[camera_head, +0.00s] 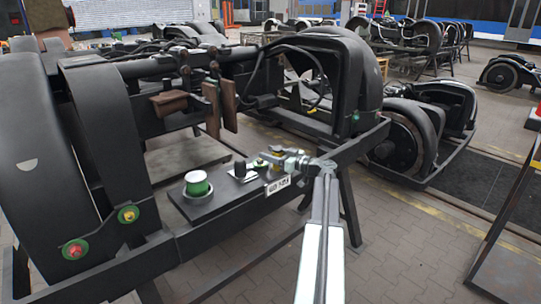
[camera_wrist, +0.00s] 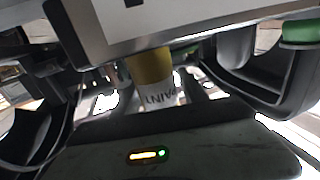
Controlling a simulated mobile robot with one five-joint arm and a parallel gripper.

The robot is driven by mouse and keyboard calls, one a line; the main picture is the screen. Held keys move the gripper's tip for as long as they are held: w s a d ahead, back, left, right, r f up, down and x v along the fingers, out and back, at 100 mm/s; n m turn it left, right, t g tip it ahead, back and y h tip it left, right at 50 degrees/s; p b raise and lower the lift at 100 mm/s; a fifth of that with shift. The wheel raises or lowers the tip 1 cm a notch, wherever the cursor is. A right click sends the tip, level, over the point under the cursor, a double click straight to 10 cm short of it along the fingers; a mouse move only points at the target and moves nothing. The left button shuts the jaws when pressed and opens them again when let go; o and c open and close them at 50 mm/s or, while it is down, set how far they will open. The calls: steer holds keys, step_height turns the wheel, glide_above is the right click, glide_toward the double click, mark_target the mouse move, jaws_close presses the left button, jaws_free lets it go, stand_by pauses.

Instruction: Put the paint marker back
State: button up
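One end of the marker is hidden behind a pale-edged slab at the top of the wrist view. In the head view my gripper is over the right end of a dark tray (camera_head: 217,202) on the bogie frame, just above a white lettered plate (camera_head: 278,185). The marker is too small there to make out clearly.
A green jar with a pale top (camera_head: 197,184) and a small black object (camera_head: 240,168) stand on the tray. Brown brake blocks (camera_head: 212,108) and a cable (camera_head: 313,88) are behind. A black wheel cover (camera_head: 101,125) rises at left.

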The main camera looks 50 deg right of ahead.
steer(key=shift+r, duration=0.15)
steer(key=shift+s+d, duration=0.1)
steer(key=shift+s, duration=0.25)
steer(key=s+d, duration=0.2)
steer(key=s, duration=0.9)
steer(key=shift+s, duration=0.1)
stand_by(0.9)
